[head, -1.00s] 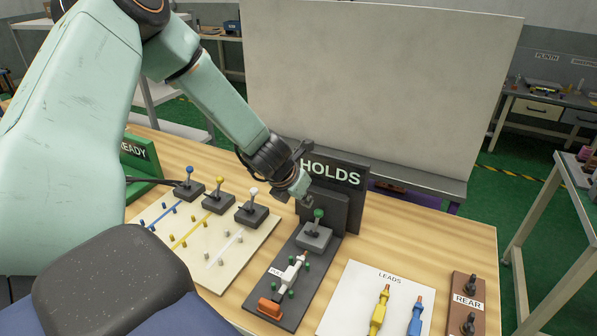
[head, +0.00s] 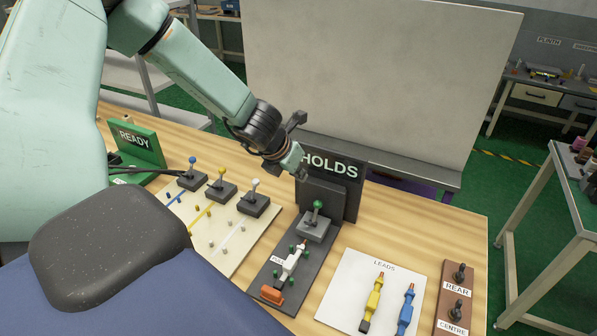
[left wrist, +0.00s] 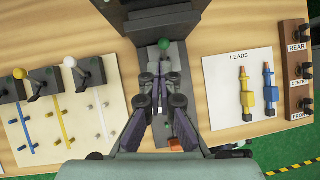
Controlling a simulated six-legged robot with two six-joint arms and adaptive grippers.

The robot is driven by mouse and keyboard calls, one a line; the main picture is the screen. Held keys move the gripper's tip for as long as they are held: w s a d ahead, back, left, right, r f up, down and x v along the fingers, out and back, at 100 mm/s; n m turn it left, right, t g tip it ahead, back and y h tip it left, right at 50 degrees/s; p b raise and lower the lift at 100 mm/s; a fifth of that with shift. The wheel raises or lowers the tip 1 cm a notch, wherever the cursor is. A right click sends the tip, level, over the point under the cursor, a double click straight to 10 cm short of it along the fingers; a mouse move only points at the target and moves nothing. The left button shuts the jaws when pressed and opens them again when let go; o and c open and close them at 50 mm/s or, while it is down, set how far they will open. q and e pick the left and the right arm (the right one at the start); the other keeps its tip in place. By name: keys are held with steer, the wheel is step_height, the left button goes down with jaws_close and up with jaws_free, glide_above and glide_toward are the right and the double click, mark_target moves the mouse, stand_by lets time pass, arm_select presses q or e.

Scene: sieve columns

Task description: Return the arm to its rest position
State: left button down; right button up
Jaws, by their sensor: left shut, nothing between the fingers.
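My left arm comes in from the left in the head view. Its gripper (head: 301,172) hangs in front of the dark HOLDS sign (head: 331,165), above the green-knobbed lever (head: 317,207). In the left wrist view the gripper (left wrist: 161,82) points down over the dark board, with its fingers shut and nothing between them. The green knob also shows just beyond the fingertips (left wrist: 164,44). A white connector (head: 292,262) lies between green pegs on the dark board, mostly hidden by the gripper in the wrist view. My right gripper is not in view.
A cream board (head: 238,250) with blue, yellow and white levers stands left. A white LEADS sheet (head: 345,283) holds yellow (head: 373,299) and blue (head: 407,309) leads. A brown peg strip (head: 447,302) is at right. A green READY stand (head: 140,150) is at left; a large grey panel (head: 370,70) rises behind.

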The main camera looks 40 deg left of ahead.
arm_select(q)
steer(key=s+d+f+m+g, duration=0.2)
steer(key=s+d+f+m, duration=0.4)
steer(key=s+m, duration=0.55)
steer(key=s+d+f+m+g, duration=0.2)
steer(key=s+d+f+m, duration=0.3)
steer(key=s+m, duration=0.6)
steer(key=s+d+f+m+g, duration=0.2)
steer(key=s+d+f+m, duration=0.4)
steer(key=s+m, duration=0.55)
step_height(320, 180, down, 18)
steer(key=w+m+b, duration=0.1)
steer(key=m+b, duration=0.1)
steer(key=b, duration=1.5)
steer(key=shift+w+r+m, duration=0.15)
steer(key=shift+r+m, duration=0.1)
steer(key=shift+m, duration=0.05)
